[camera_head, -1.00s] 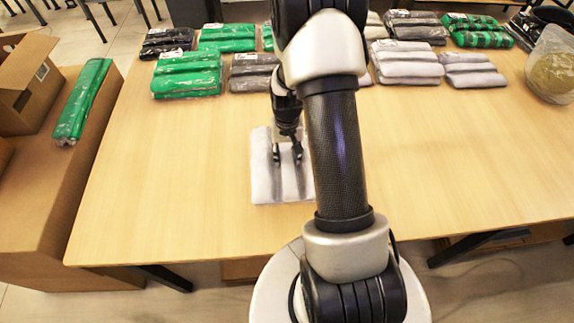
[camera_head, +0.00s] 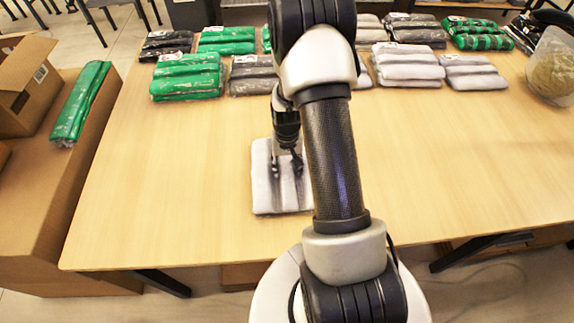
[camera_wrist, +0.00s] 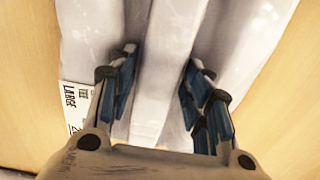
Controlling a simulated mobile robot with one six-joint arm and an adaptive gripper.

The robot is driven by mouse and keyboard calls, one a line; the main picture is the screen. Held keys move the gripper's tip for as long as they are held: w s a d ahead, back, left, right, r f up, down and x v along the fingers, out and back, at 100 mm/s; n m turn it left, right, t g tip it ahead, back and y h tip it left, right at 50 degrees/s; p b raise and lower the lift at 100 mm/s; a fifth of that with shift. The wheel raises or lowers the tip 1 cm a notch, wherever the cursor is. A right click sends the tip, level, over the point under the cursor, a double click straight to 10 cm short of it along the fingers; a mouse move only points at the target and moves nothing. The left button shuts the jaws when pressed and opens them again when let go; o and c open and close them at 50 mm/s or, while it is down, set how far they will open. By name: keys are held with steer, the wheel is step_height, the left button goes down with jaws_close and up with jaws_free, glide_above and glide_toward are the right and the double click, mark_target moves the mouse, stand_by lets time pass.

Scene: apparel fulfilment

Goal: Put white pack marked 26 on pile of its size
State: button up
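The white pack (camera_head: 262,197) is near the front edge of the table, left of my arm. My gripper (camera_head: 286,166) points down at it, one finger on each side of its middle fold. A label (camera_wrist: 76,103) at the left reads "LARGE", with a number partly hidden. I cannot tell whether the pack is clear of the table.
Along the back of the table (camera_head: 180,220) are green packs (camera_head: 187,77), a grey pack (camera_head: 252,75), white packs (camera_head: 407,66) and light grey packs (camera_head: 474,73). A bag (camera_head: 553,65) stands at right. A green pack (camera_head: 80,103) lies on a carton at left. Mid-table is clear.

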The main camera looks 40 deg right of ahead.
steer(key=shift+o, duration=1.1)
